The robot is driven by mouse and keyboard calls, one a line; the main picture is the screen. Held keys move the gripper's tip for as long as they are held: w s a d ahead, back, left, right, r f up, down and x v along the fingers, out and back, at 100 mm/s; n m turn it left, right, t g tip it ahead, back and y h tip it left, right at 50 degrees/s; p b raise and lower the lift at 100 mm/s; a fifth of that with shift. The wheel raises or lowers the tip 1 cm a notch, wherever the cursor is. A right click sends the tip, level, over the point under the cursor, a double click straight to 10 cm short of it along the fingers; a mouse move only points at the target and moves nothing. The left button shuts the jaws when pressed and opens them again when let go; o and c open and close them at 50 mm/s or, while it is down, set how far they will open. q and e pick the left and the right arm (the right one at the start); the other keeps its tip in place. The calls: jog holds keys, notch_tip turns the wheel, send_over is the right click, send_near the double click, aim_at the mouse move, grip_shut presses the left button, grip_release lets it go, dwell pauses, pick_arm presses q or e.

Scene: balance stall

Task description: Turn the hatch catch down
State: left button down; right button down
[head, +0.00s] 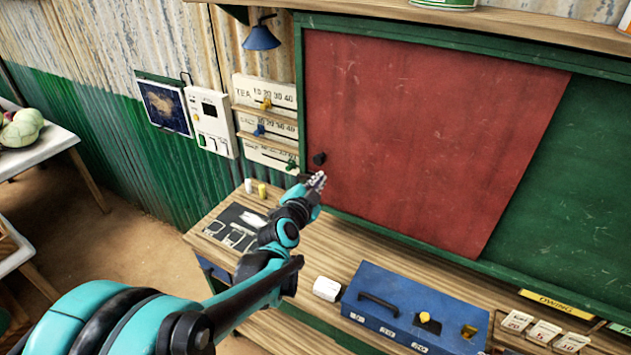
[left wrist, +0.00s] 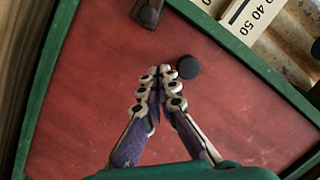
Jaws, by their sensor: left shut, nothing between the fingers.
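The hatch is a red panel (head: 425,130) in a green frame; it also fills much of the left wrist view (left wrist: 75,100). A round black knob (head: 319,158) sits near its left edge, and shows in the left wrist view (left wrist: 188,67). My left gripper (head: 318,180) is shut and empty, just below the knob. Its fingertips (left wrist: 156,74) are apart from the catch. My right gripper is not in view.
Scale boards with sliders (head: 265,103) hang left of the hatch. The wooden counter (head: 325,250) below holds a blue box (head: 400,310), a small white block (head: 327,289) and price cards (head: 543,332). A blue lamp (head: 261,37) hangs above the boards.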

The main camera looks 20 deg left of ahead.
pick_arm(q)
jog(key=s+r+p, duration=0.1)
jog(key=s, duration=0.8)
jog(key=shift+r+p, duration=0.15)
jog(key=shift+p, duration=0.25)
jog(key=shift+w, duration=0.1)
jog(key=shift+d, duration=0.15)
